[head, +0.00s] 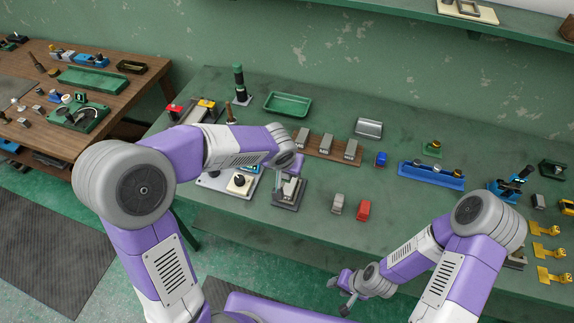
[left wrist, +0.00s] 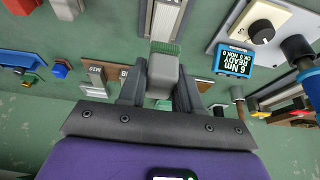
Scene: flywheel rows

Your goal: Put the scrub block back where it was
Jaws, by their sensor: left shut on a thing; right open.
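The scrub block (left wrist: 163,72), a grey block with a green pad, is between the two dark fingers of my left gripper (left wrist: 160,92) in the left wrist view. My left gripper is shut on it. In the head view the wrist mostly hides the block, above the bench near a grey stand (head: 289,194). The stand also shows in the left wrist view (left wrist: 165,20), just beyond the block. A brown wooden rack (head: 316,152) with several grey labelled blocks lies behind. My right gripper (head: 341,296) is open and empty, low in front of the bench.
A grey block (head: 338,203) and a red block (head: 363,210) stand right of the stand. A device with a black knob (head: 239,182) and a lit display is at its left. A green tray (head: 288,104) and a blue tray (head: 431,176) lie farther back. Bare bench lies right of the red block.

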